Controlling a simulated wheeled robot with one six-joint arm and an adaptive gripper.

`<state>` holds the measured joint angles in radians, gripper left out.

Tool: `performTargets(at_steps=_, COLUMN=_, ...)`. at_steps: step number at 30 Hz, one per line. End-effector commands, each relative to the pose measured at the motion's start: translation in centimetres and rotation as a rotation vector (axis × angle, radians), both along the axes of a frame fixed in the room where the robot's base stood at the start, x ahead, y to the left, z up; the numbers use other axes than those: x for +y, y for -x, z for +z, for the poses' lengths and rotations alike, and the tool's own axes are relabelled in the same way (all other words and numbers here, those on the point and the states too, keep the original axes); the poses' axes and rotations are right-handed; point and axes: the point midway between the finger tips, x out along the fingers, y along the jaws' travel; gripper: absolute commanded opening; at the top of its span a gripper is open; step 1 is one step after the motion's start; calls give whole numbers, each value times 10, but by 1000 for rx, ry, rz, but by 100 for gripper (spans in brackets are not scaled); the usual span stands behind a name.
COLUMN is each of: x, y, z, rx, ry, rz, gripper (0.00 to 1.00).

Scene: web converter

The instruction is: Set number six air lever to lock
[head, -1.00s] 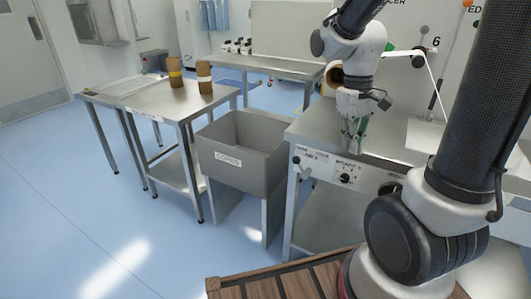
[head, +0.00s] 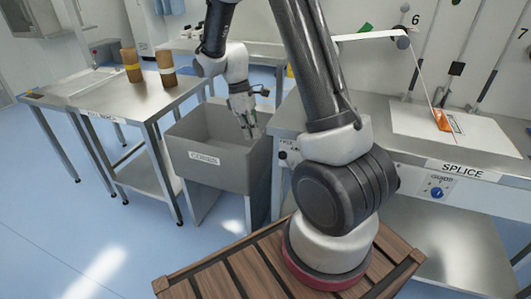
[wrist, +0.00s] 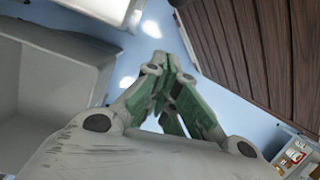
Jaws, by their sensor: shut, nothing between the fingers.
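The number 6 label (head: 415,19) is on the back wall at the upper right of the head view. My gripper (head: 254,134) is at or above the right part of the grey bin, well left of and lower than the lever. In the wrist view, my gripper's green fingertips (wrist: 162,62) are together and empty, above the blue floor. The lever is not in the wrist view.
The grey CORES bin (head: 215,158) stands left of my arm. A 7 label (head: 523,33) and another lever are further right. Blue floor is clear at left.

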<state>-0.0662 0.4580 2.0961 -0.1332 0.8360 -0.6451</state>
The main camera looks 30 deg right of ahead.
Motion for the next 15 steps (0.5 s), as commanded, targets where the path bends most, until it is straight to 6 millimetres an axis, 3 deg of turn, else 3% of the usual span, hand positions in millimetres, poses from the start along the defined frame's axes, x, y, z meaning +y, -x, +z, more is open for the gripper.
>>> performTargets(at_steps=9, x=0, y=1, z=-3, rx=1, ry=1, rz=-2, gripper=0)
performTargets(at_steps=15, x=-3, y=8, z=-27, rx=5, ry=0, rz=-3, gripper=0)
